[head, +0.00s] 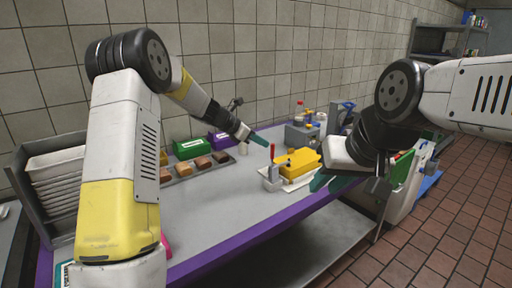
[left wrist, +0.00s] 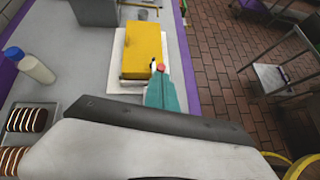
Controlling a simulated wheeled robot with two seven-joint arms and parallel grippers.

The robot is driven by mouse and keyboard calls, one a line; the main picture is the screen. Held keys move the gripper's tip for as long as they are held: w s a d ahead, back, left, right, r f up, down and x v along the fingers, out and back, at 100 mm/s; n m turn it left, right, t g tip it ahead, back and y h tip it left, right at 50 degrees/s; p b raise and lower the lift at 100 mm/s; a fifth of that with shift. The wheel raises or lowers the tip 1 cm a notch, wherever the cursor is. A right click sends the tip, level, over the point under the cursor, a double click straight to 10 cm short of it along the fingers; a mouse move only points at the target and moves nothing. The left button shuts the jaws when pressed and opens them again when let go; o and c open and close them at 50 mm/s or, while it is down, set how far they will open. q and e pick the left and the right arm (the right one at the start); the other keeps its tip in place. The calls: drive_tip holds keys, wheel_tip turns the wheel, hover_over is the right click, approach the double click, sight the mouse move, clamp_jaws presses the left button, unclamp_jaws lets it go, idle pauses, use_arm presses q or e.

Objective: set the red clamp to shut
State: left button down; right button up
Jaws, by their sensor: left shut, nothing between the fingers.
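The red clamp (head: 272,153) has a red handle that stands upright over a grey metal base at the front left of a yellow block (head: 301,160). In the left wrist view, the clamp's red end (left wrist: 160,67) shows just beyond the teal fingertips, beside the yellow block (left wrist: 143,45). My left gripper (head: 259,139) is shut and empty, close to the upper left of the red handle; I cannot tell if it touches. It also shows in the left wrist view (left wrist: 163,92). My right gripper (head: 322,180) is partly hidden by its own arm, right of the clamp.
The yellow block sits on a white board (left wrist: 117,60) on the grey table with a purple edge (head: 250,232). A tray of brown bars (head: 202,163), green and purple boxes (head: 187,148) stand left of the clamp. A grey machine (head: 300,136) stands behind.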

use_arm(q)
drive_tip(key=shift+w+d+r, duration=0.25)
drive_tip(key=shift+w+d, duration=0.25)
drive_tip(key=shift+d, duration=0.2)
